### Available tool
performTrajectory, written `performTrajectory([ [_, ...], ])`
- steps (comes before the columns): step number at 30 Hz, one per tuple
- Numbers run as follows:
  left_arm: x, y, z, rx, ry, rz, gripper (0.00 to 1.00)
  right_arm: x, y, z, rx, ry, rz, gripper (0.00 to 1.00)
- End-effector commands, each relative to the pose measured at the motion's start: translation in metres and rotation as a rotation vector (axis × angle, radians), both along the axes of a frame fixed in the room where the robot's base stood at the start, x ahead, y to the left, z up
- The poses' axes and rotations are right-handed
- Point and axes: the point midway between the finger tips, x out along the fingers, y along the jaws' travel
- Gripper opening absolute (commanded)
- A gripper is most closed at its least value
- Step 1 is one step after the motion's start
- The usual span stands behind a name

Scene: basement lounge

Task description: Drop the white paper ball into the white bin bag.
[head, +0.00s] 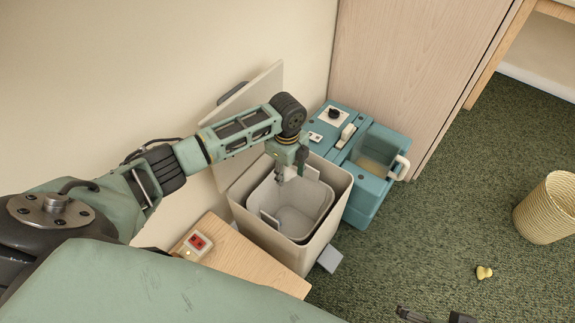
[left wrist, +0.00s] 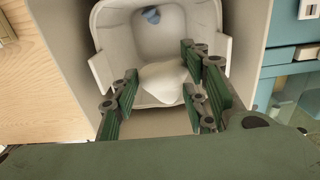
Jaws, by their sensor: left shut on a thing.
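My left gripper (head: 291,172) points down over the open mouth of the beige bin (head: 243,222), whose lid stands raised behind it. In the left wrist view my left gripper (left wrist: 160,95) has its green-padded fingers shut on the white paper ball (left wrist: 163,82). Part of what seems my right gripper (head: 435,316) shows at the bottom edge, mostly cut off.
A teal bucket unit (head: 367,200) stands right beside the bin. A wooden top with a red switch box (head: 195,243) is at its left. A woven basket (head: 548,210) and a small yellow thing (head: 484,272) are on the green carpet, which is otherwise clear.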

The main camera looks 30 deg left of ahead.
Motion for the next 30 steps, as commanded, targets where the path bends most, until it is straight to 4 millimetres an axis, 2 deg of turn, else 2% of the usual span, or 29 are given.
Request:
performTrajectory([
  [5,0.000,0.000,-0.005,-0.001,0.000,-0.001,0.31,0.018,0.005,0.003,0.016,-0.077,0.007,1.00],
  [14,0.000,0.000,-0.012,-0.001,-0.001,0.000,0.31,0.061,0.019,0.020,0.058,-0.274,0.023,1.00],
  [30,0.000,0.000,-0.025,0.000,-0.001,0.001,0.31,0.122,0.042,0.070,0.135,-0.626,0.048,1.00],
])
